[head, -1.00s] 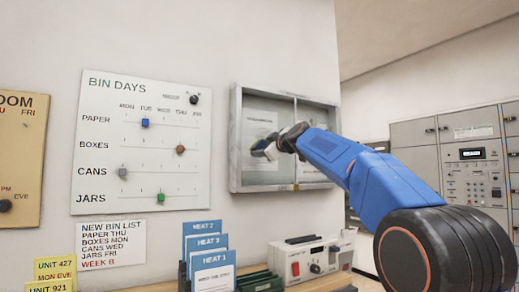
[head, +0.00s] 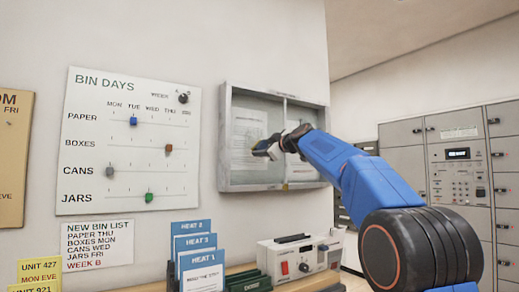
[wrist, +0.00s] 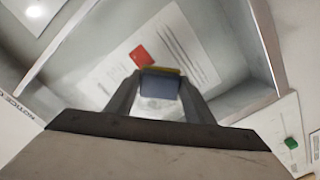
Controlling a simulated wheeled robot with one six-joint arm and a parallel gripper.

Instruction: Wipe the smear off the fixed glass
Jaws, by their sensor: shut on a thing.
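The wall-mounted glass-fronted notice case (head: 224,140) has two panes split by an upright bar. My gripper (head: 273,147) is in front of the left pane (head: 245,107), near the bar. I cannot tell whether the block touches the glass. A faint whitish haze shows below the block in the wrist view, but I cannot tell whether it is the smear. The gripper and arm hide part of the case.
Behind the glass are white papers, one with a red mark (wrist: 141,57). A bin days board (head: 130,140) hangs left of the case. Below stand blue folders (head: 195,240) and a white device with a red switch (head: 300,257). Grey lockers (head: 405,150) stand at right.

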